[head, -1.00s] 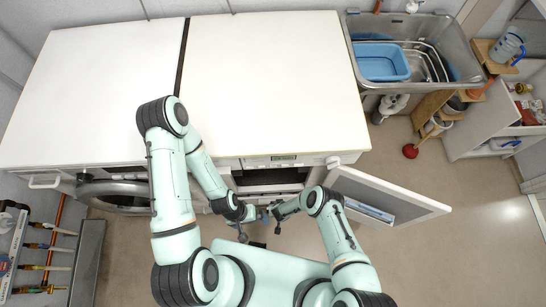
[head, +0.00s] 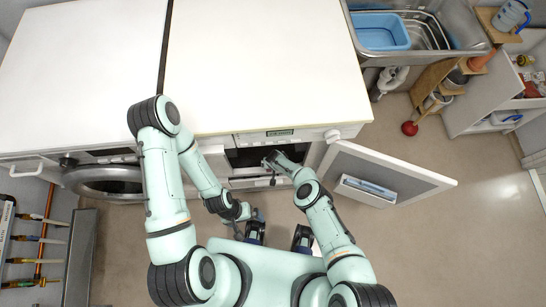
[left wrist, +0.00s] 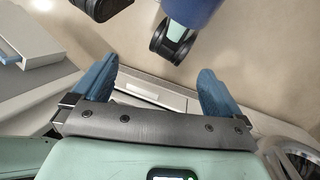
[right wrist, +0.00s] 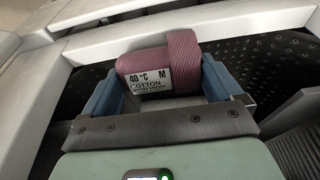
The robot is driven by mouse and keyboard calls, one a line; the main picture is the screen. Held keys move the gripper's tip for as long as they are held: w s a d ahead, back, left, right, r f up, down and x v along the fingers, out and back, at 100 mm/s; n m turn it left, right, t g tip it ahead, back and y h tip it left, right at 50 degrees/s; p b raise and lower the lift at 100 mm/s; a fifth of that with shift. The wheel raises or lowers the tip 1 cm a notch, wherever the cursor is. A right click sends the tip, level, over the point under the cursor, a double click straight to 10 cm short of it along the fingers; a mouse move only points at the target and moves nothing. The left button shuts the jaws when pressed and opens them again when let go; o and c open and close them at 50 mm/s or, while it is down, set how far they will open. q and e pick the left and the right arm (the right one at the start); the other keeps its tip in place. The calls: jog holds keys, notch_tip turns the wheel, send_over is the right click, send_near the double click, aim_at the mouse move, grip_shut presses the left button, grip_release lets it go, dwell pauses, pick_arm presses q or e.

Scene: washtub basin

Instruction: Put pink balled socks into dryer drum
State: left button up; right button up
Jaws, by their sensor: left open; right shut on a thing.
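The pink balled socks (right wrist: 180,60) show in the right wrist view as a ribbed mauve bundle with a white cotton label. My right gripper (right wrist: 163,88) is shut on them, one blue finger at each side. In the head view my right gripper (head: 272,160) is at the dark front opening of the dryer (head: 240,158); the socks cannot be made out there. Dark, dotted drum surface (right wrist: 268,55) shows behind and beside the socks in the right wrist view. My left gripper (head: 244,212) is open and empty in front of the machine; its spread fingers show in the left wrist view (left wrist: 158,85).
The dryer door (head: 410,165) stands open to the right of the opening. A washer with a round door (head: 105,182) is at the left. A sink with a blue basin (head: 380,32) is at the upper right. Floor in front is mostly clear.

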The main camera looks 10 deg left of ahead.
jog(key=w+b, duration=0.1)
jog(key=w+a+b, duration=0.1)
jog(key=b, duration=0.1)
jog(key=w+b, duration=0.2)
jog(key=shift+a, duration=0.35)
jog(key=shift+w+b, duration=0.35)
jog(key=shift+b, duration=0.35)
notch_tip(320, 180, down, 3)
jog(key=b, duration=0.3)
jog(key=shift+d+f+b, duration=0.1)
jog(key=shift+b, duration=0.3)
pick_arm(q)
notch_tip(320, 180, down, 11)
jog(key=t, duration=0.1)
jog(key=shift+w, duration=0.45)
pick_arm(e)
jog(key=shift+w+f, duration=0.1)
jog(key=shift+f, duration=0.05)
pick_arm(q)
jog(key=shift+a+b, duration=0.1)
jog(key=shift+b, duration=0.2)
pick_arm(e)
jog(key=shift+f, duration=0.1)
